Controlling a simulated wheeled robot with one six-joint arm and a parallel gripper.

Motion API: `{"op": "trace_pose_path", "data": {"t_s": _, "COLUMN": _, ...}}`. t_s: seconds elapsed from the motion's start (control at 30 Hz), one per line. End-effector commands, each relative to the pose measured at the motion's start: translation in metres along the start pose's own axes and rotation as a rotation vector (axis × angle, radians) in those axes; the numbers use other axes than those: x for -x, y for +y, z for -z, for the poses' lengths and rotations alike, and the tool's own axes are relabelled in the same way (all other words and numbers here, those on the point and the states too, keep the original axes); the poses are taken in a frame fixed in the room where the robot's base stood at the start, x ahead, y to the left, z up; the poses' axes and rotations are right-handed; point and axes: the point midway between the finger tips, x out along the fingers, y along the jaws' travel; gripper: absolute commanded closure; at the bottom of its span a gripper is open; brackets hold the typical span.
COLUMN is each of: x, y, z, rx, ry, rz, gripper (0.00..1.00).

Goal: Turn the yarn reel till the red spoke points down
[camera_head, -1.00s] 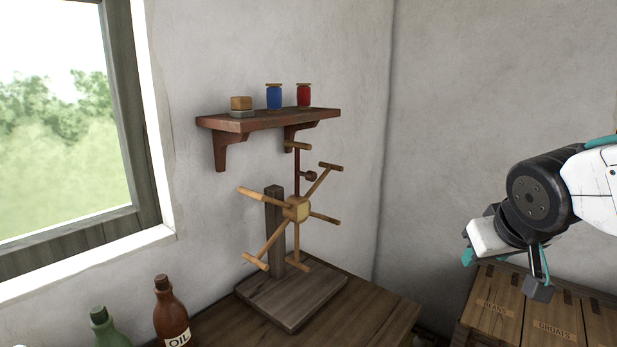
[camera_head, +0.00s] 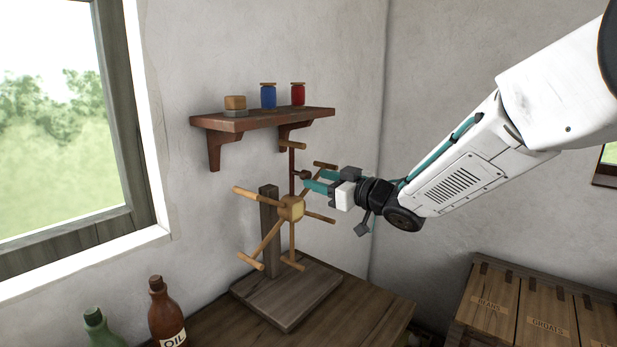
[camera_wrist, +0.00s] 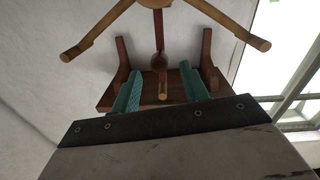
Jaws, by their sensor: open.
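The yarn reel has a pale wooden hub (camera_head: 291,208) with several spokes ending in crosspieces, on a wooden post and base (camera_head: 285,298). Its red spoke (camera_head: 292,160) points straight up from the hub, with a small dark knob partway along it. My gripper (camera_head: 306,181) is open beside the upper part of the reel, close to the knob and to the right of the red spoke. In the wrist view, which is upside down, the red spoke (camera_wrist: 158,30) and its knob appear between the two teal fingers (camera_wrist: 160,70). I cannot tell whether they touch.
Bottles (camera_head: 166,318) stand at the lower left. Wooden crates (camera_head: 530,305) are at the lower right.

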Motion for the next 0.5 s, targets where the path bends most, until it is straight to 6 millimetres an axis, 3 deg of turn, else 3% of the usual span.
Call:
{"op": "trace_pose_path", "data": {"t_s": 0.2, "x": -0.033, "y": 0.000, "z": -0.001, "rx": 0.000, "ry": -0.001, "rz": 0.000, "gripper": 0.55}}
{"op": "trace_pose_path", "data": {"t_s": 0.5, "x": -0.047, "y": 0.000, "z": 0.000, "rx": 0.000, "ry": -0.002, "rz": -0.001, "gripper": 0.55}}
